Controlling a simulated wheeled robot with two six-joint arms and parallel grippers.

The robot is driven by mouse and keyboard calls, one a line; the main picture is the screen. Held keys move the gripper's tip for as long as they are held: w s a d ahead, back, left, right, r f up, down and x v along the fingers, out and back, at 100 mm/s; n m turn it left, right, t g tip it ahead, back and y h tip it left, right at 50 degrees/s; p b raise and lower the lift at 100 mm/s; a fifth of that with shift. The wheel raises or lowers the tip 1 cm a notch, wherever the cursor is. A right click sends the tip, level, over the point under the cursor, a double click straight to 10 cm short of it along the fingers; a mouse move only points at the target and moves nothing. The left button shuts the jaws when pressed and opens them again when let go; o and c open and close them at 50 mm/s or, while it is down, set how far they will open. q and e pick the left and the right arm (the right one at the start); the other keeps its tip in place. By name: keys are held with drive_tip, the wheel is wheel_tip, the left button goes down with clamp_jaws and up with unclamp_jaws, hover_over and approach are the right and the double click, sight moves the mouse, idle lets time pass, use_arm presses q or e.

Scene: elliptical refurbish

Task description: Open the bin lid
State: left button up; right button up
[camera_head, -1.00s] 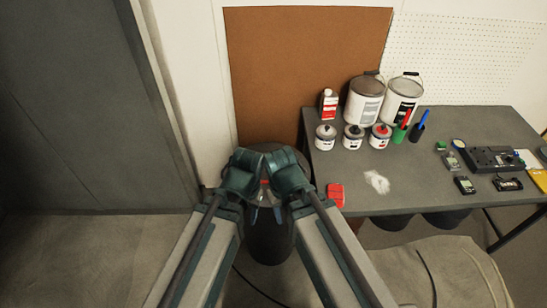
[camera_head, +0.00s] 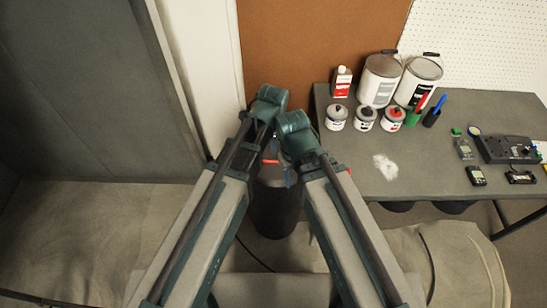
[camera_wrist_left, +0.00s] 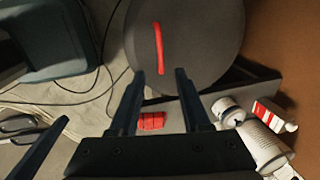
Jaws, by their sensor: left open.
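The bin (camera_head: 275,212) is a dark cylinder standing on the floor below my arms. Its lid is partly hidden in the head view by my arms. In the left wrist view the round dark lid (camera_wrist_left: 205,35) fills the top middle, with a red bar handle (camera_wrist_left: 159,48) on it. The lid looks closed.
A grey table (camera_head: 440,180) stands right of the bin, with paint cans (camera_head: 381,78), a red and white bottle (camera_head: 341,82), small jars and electronic devices. A brown board (camera_head: 310,45) is behind. A grey cabinet wall (camera_head: 70,90) is at left. A cable lies on the floor.

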sight(273, 161)
use_arm(q)
drive_tip(key=shift+f, duration=0.1)
drive_tip(key=w+f+b, duration=0.1)
drive_tip(key=f+b, duration=0.8)
drive_tip(key=w+f+b, duration=0.1)
drive_tip(key=f+b, duration=0.3)
drive_tip(key=shift+w+f+b, duration=0.2)
drive_tip(key=shift+w+b, duration=0.1)
drive_tip(key=shift+w, duration=0.05)
clamp_jaws()
idle(1.2)
